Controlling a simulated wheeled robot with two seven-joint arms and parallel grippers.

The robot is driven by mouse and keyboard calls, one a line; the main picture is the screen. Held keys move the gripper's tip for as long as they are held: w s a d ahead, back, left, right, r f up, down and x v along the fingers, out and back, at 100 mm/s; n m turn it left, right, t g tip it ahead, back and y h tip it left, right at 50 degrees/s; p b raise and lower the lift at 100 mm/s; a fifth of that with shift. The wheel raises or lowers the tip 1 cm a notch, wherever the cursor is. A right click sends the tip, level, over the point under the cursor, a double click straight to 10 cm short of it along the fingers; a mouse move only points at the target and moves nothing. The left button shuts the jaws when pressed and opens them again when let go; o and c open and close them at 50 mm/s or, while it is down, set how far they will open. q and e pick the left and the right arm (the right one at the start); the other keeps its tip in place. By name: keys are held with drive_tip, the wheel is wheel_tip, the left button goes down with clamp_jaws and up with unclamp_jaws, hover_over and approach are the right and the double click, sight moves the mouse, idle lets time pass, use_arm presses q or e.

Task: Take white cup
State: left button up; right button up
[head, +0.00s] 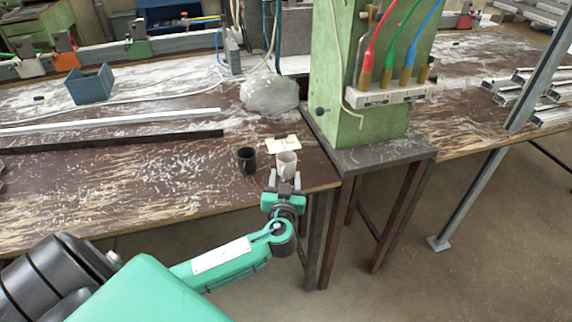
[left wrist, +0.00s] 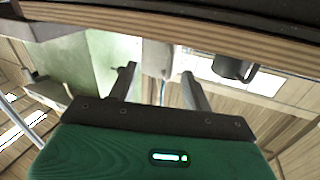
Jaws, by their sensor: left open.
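The white cup (head: 286,163) stands upright near the front right corner of the brown bench. My left gripper (head: 284,181) is open just in front of it, at the bench's front edge. In the left wrist view, the white cup (left wrist: 157,58) shows between and beyond the two spread fingers of my left gripper (left wrist: 159,74). Whether a finger touches it I cannot tell. A black cup (head: 246,160) stands just left of the white cup; it also shows in the left wrist view (left wrist: 234,69). My right gripper is not in view.
A small pale card or pad (head: 283,144) lies behind the cups, and a clear plastic bag (head: 270,94) farther back. A green machine column (head: 352,75) stands to the right. Long profiles (head: 110,122) lie on the left of the bench (head: 150,190).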

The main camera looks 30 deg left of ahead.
use_arm(q)
drive_tip(key=shift+x, duration=0.95)
clamp_jaws()
